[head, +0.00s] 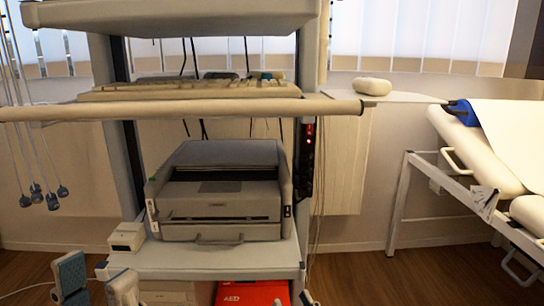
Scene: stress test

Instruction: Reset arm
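My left gripper (97,284) is at the bottom left corner of the head view, with two grey fingers with bluish pads standing apart. It is open, and nothing shows between the fingers. It is in front of the left end of the cart's lower shelf (215,262); I cannot tell how far apart they are. The rest of the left arm is mostly cut off by the frame edge.
A grey printer (220,190) and a small beige box (127,236) stand on the cart's lower shelf. A red AED case (252,293) is underneath. A long rail (200,109) crosses the cart. Cables hang at left. An examination bed (480,150) stands right; floor between is clear.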

